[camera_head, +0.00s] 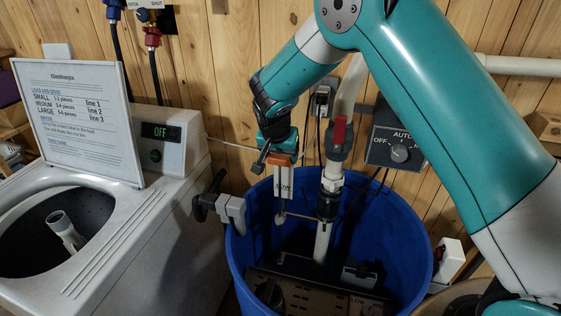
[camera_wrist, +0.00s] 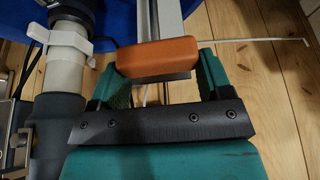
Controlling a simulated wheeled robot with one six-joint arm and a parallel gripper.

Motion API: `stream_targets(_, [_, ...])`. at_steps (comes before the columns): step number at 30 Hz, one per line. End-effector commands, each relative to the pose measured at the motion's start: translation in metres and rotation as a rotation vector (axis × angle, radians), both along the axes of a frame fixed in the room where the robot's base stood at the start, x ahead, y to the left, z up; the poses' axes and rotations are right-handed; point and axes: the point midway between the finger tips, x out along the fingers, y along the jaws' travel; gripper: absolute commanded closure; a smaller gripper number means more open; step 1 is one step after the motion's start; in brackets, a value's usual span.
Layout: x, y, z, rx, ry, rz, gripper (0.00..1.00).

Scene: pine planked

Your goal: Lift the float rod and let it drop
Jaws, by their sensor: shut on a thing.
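My gripper (camera_wrist: 160,72) is shut on an orange grip (camera_wrist: 157,58), with one finger at each end of it. In the head view my gripper (camera_head: 278,155) is above the left part of a blue tub (camera_head: 245,262). The orange grip (camera_head: 283,159) sits at the top of a pale upright piece with dark lettering (camera_head: 284,184), which I take to be the float rod's upper part. The rod's lower end is hard to make out.
A grey pipe with a red-handled valve (camera_head: 339,133) rises from the tub right of my gripper. A clamp (camera_head: 232,211) grips the tub's left rim. A switch box (camera_head: 397,148) hangs on the plank wall. A washing machine (camera_head: 130,235) stands at left.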

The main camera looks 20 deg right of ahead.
Motion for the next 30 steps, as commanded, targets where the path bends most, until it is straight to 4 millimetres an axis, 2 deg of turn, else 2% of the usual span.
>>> stream_targets(7, [0.000,0.000,0.000,0.001,-0.002,-0.001,0.70])
stream_targets(8, [0.000,0.000,-0.001,0.001,-0.002,-0.001,0.21])
stream_targets(10, [0.000,0.000,-0.001,0.000,-0.001,0.000,0.05])
stream_targets(11, [0.000,0.000,-0.001,0.000,-0.001,0.000,0.02])
stream_targets(19, [0.000,0.000,0.000,0.000,-0.001,0.000,0.02])
stream_targets(23, [-0.002,0.003,0.007,0.001,-0.003,0.002,0.02])
stream_targets(26, [-0.007,0.007,0.023,0.002,-0.006,0.002,0.02])
stream_targets(30, [-0.019,0.014,0.053,0.002,-0.008,0.004,0.02])
